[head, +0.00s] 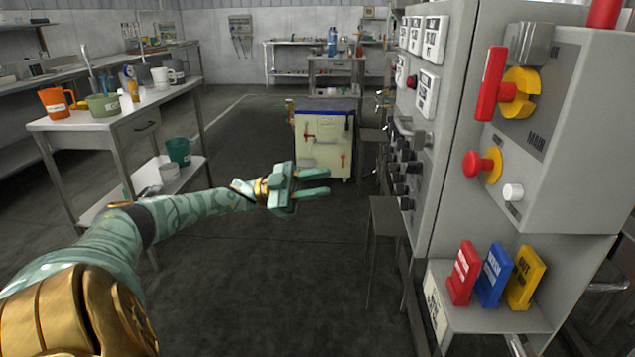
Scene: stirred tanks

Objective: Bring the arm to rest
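My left arm (180,213) comes in from the lower left and reaches toward the middle of the head view. My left gripper (312,183) is open, with its two green fingers apart and pointing right. Nothing shows between the fingers. It is in free air, in front of the control cabinet (455,110) and apart from it in the picture. My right gripper is not in view.
A grey panel box (570,130) with a red-handled MAIN switch (490,85) stands at the right. Red (463,273), blue (492,275) and yellow (524,277) tags stand on a shelf below. A metal table (125,117) with cups is at the left. The middle floor is clear.

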